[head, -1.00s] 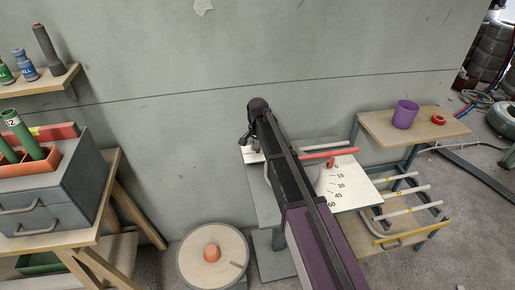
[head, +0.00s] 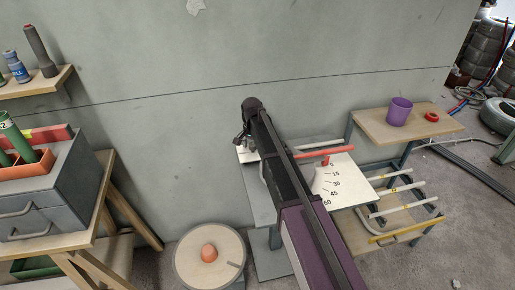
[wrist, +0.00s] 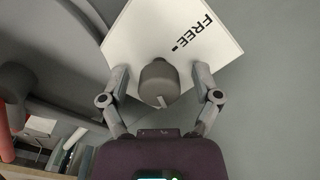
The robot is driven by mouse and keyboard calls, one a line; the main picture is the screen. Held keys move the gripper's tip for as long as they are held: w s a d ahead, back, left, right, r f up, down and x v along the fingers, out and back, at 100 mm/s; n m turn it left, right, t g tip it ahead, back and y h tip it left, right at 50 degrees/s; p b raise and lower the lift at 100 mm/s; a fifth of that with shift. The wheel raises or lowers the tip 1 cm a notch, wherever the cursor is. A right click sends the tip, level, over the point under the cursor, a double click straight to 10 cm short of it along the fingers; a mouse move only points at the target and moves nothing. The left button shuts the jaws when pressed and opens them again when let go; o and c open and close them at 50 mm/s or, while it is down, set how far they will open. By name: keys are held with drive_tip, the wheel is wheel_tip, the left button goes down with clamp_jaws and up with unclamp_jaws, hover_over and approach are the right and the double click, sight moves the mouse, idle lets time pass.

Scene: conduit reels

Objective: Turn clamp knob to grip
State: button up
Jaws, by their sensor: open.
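The grey clamp knob (wrist: 158,78) shows in the wrist view, with a pale pointer bar on its near side. It stands in front of a white plate (wrist: 150,28) lettered "FREE" with a dot. My gripper (wrist: 161,88) is open, with one finger on each side of the knob and a visible gap at both sides. In the head view my gripper (head: 243,140) is small and dark at the far end of my arm, over the bench's left end. The knob is not clear there, and no "grip" mark shows in the wrist view.
A red lever (head: 325,153) lies by a white angle-scale plate (head: 338,180) right of my arm. A round wooden reel (head: 185,255) is below left.

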drive_tip(key=shift+n, duration=0.4)
